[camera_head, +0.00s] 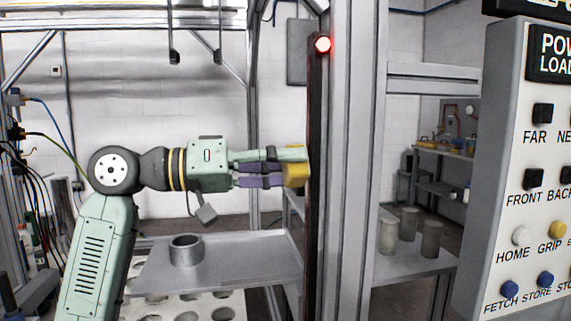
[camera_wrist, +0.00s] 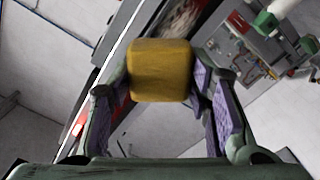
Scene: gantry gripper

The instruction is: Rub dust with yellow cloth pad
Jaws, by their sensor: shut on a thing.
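My gripper (camera_head: 292,168) is shut on the yellow cloth pad (camera_head: 296,176). The arm reaches to the right, level, and holds the pad beside a tall dark upright strip (camera_head: 317,120) on a grey post. I cannot tell whether the pad touches it. In the wrist view the pad (camera_wrist: 160,70) is a blocky yellow piece between the two purple-lined fingers. Beyond the pad, a speckled grey-brown patch (camera_wrist: 182,18) that looks like dust lies on a dark panel, partly hidden by the pad. The dust does not show in the head view.
A red lamp (camera_head: 322,44) glows at the strip's top. A grey table (camera_head: 220,262) with a metal ring (camera_head: 186,250) stands below the arm. Several grey cylinders stand right of the post. A button panel (camera_head: 520,160) fills the right edge.

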